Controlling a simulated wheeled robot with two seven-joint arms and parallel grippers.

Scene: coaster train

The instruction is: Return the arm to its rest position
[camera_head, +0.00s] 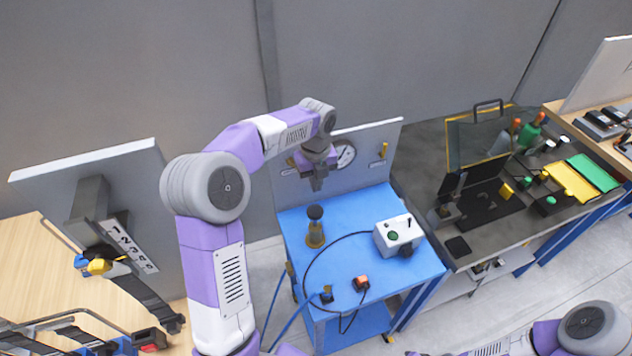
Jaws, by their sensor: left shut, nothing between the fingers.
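My left arm (213,255) rises from the bottom of the head view, bends at a grey elbow and reaches up and right. Its gripper (317,184) points down above the back of the blue table (355,198), in front of the upright grey panel. It is shut and holds nothing. A dark and brass post-like object (315,228) stands on the table below it, apart from the fingers. My right arm (560,333) shows only in part at the bottom right; its gripper is outside the picture.
A white control box (398,236) with a green button stands on the blue table, with a black cable looping beside it. A small orange and black item (361,283) lies near the front. A grey workbench (428,170) with tools stands right; a wooden table (30,250) stands left.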

